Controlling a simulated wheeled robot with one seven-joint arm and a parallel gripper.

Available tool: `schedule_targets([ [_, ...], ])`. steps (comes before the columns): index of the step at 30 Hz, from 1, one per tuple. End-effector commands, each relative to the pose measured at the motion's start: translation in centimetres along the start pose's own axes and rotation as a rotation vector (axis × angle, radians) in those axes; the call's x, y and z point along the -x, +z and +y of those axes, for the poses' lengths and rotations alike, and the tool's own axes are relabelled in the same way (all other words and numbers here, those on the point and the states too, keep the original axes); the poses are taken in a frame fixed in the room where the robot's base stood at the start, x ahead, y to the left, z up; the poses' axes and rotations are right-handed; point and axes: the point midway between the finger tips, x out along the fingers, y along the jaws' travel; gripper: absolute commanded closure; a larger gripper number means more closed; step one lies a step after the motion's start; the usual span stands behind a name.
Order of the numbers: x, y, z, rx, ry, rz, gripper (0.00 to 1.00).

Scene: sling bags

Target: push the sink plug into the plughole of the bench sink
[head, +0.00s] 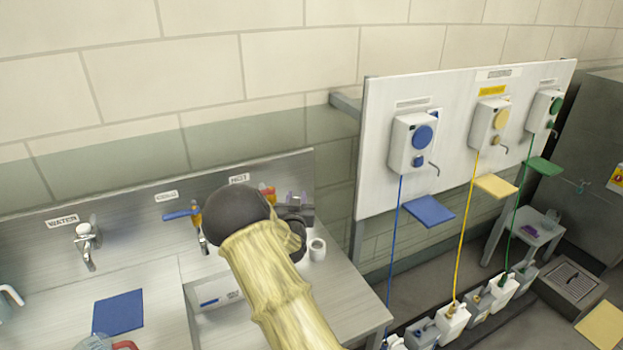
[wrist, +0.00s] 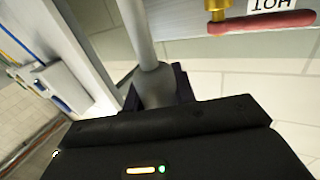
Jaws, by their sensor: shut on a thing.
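My gripper (head: 300,205) is beside the hot tap, above the right end of the steel bench. In the wrist view its dark fingers (wrist: 160,82) are shut on a grey thing (wrist: 158,90) with a wide end; a long grey rod runs up from it in the picture. I cannot tell for certain that this is the sink plug, or whether the rod belongs to it. The bench sink (head: 190,295) shows only in part left of my arm. Its plughole is not visible; my arm covers part of that area.
The hot tap's red lever (wrist: 262,22) is close to my gripper. A cold tap (head: 182,214) and a water tap (head: 87,242) stand left. A white cylinder (head: 317,250) is on the bench near my wrist. A dispenser board (head: 460,140) rises at right. A blue mat (head: 118,312) lies left.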

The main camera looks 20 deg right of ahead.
Motion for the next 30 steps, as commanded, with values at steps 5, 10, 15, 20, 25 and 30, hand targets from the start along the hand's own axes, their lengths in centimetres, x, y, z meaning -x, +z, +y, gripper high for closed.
schedule_targets([
  [5,3.5,4.9,-2.4,0.004,-0.018,-0.004,1.00],
  [10,6.2,9.1,-4.1,0.008,-0.024,0.002,1.00],
  [15,7.9,12.3,-5.4,0.015,-0.020,0.005,1.00],
  [20,9.3,15.0,-6.4,0.024,-0.014,0.005,1.00],
  [25,8.1,15.8,-6.6,0.023,0.004,0.010,1.00],
  [30,6.0,16.2,-6.8,0.022,0.021,0.009,1.00],
])
